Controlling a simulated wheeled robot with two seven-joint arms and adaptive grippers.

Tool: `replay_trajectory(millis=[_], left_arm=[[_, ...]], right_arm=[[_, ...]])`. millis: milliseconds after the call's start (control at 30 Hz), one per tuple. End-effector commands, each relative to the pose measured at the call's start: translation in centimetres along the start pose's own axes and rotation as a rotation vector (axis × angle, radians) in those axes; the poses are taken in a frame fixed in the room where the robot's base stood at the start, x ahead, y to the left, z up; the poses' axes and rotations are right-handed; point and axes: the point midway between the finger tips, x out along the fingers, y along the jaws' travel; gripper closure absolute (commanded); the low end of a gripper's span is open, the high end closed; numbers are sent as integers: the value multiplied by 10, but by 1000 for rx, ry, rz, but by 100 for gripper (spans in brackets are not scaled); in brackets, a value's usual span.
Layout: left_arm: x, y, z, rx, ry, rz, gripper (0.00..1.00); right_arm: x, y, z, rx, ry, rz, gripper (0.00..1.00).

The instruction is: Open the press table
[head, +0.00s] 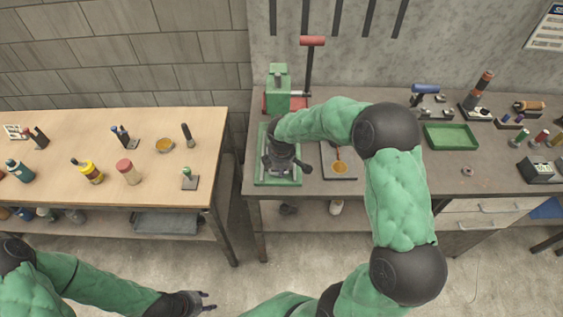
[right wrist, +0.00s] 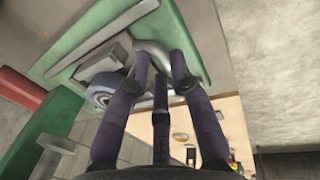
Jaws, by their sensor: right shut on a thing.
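The green press (head: 277,80) stands at the left end of the grey workbench, with a red-topped lever (head: 312,41) rising behind it. Its green base plate (head: 262,178) shows beneath my right gripper (head: 290,168), which reaches down over the press. In the right wrist view, green press parts (right wrist: 85,45) and a round grey part (right wrist: 103,96) lie close to the fingers. My right gripper (right wrist: 160,62) is shut on a pale grey press part (right wrist: 152,48); the exact contact is partly hidden by the fingers. My left gripper (head: 207,300) is open and empty, low in front of the benches.
A wooden table (head: 95,125) with bottles and small tools stands to the left, across a narrow gap. A green tray (head: 450,137) and tools sit farther right. The floor (head: 130,250) in front is clear.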

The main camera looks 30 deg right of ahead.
Motion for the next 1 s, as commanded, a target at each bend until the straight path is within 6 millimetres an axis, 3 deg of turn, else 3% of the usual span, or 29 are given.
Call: replay_trajectory(millis=[100,433,467,533,1000], left_arm=[[1,-1,1,-1,-1,0,60],[1,-1,1,-1,-1,0,60],[1,-1,1,-1,-1,0,60],[1,-1,1,-1,-1,0,60],[1,-1,1,-1,-1,0,60]], right_arm=[[3,-16,-1,0,0,-13,100],[2,-18,-1,0,0,-12,100],[3,-18,-1,-1,-1,-13,75],[3,-18,-1,-1,-1,-13,56],[-9,-15,0,-1,-1,-7,56]])
